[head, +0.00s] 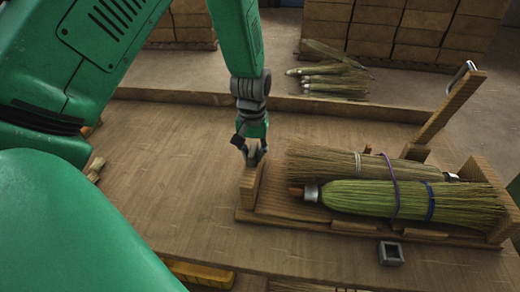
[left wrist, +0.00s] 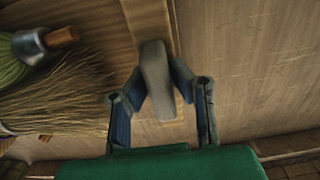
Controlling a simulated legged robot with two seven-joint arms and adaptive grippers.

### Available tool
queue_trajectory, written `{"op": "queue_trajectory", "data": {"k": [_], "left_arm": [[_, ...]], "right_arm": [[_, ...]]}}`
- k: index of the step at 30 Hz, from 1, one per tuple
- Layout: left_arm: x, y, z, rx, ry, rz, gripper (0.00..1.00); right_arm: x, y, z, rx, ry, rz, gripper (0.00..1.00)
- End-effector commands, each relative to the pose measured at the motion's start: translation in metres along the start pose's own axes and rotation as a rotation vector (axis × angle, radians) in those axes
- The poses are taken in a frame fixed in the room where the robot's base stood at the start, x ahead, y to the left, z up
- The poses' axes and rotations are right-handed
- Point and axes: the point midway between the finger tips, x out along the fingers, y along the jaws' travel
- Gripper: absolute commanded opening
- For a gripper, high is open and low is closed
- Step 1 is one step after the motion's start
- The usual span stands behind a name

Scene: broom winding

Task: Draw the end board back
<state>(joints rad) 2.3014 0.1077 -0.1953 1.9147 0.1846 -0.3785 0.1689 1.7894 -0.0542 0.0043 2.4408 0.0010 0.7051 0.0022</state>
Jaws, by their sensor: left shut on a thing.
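The end board (head: 249,188) is a short upright wooden board at the left end of the wooden cradle (head: 300,224). My left gripper (head: 254,157) reaches down from above and is shut on the top of the end board. In the left wrist view my left gripper (left wrist: 158,84) has its two fingers on either side of a narrow greyish top piece of the board (left wrist: 153,58). Two brooms lie in the cradle to the right, a green one (head: 360,197) in front and a tan one (head: 325,164) behind. My right gripper is not in view.
A slanted wooden lever (head: 443,113) rises at the cradle's right. A small grey square block (head: 391,253) sits in front. The bench left of the end board is mostly clear.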

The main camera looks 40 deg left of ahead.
Motion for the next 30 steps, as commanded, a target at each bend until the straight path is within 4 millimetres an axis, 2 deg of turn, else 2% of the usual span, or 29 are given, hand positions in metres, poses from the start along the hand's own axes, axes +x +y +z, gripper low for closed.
{"op": "queue_trajectory", "data": {"k": [1, 2, 3, 14, 17, 24, 30], "left_arm": [[0.000, -0.001, 0.005, 0.000, -0.016, 0.000, 0.25], [0.000, -0.002, 0.004, 0.000, -0.015, 0.001, 0.36], [0.000, -0.002, 0.004, 0.000, -0.015, 0.002, 0.38], [-0.002, 0.002, -0.002, 0.000, -0.012, 0.003, 0.38], [-0.015, 0.002, -0.001, 0.000, -0.009, 0.004, 0.38], [-0.066, 0.001, 0.001, 0.001, -0.006, 0.004, 0.38], [-0.101, -0.002, 0.001, -0.001, -0.008, 0.005, 0.38]], "right_arm": [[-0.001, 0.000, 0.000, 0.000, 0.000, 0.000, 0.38], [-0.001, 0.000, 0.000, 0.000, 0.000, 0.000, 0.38], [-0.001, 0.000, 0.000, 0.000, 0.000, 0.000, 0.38], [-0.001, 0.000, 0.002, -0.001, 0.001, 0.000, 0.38], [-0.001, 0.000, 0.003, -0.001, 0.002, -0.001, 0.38], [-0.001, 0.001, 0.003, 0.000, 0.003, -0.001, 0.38], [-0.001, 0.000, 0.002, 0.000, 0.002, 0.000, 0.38]]}}
